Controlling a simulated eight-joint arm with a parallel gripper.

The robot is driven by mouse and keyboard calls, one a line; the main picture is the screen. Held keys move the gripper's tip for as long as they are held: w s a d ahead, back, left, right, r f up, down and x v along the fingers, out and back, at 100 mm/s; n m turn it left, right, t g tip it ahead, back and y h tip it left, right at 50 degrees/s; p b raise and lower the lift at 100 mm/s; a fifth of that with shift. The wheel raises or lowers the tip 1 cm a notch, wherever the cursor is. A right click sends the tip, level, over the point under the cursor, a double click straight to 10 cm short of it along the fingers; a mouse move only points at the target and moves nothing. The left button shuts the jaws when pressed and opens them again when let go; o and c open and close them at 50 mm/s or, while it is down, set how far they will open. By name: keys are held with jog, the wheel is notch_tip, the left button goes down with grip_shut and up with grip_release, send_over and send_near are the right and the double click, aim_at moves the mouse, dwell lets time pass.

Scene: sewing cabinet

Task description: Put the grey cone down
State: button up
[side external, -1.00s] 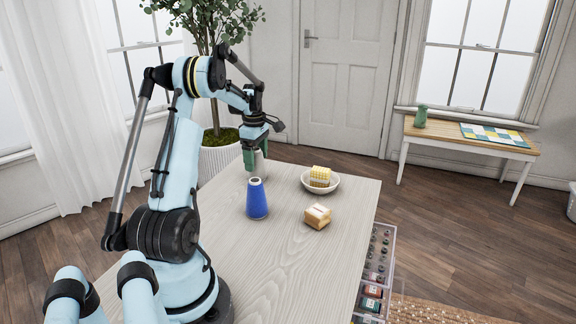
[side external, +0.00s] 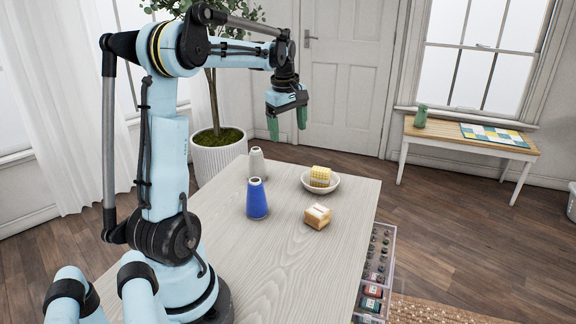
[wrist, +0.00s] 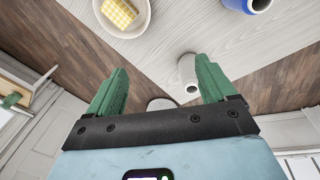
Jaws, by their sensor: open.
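The grey cone (side external: 257,162) stands upright on the table, behind the blue cone (side external: 257,199) in the side view. In the wrist view the grey cone (wrist: 187,72) shows beyond my fingers, near the table edge. My gripper (side external: 287,138) is open and empty, with its green fingers pointing down. It hangs above the far end of the table, clear of the grey cone. In the wrist view my open fingers (wrist: 160,80) show with nothing held between them.
A white bowl (side external: 331,187) with a yellow checked bundle (side external: 320,176) stands to the right of the cones. A tan block-like bundle (side external: 317,216) lies nearer. The table's (side external: 290,260) near part is clear. A potted plant (side external: 218,158) stands behind the table.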

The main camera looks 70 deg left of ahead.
jog(key=s+d+f+m+t, duration=0.1)
jog(key=d+m+t, duration=0.1)
jog(key=d+m, duration=0.4)
jog(key=s+d+f+m+t, duration=0.1)
jog(key=d+m, duration=0.6)
jog(key=d, duration=0.7)
jog(key=s+d+f+m+t+h, duration=0.1)
jog(key=s+d+f+m+t, duration=0.1)
jog(key=d+m, duration=0.5)
jog(key=d+t, duration=0.1)
jog(key=d, duration=0.3)
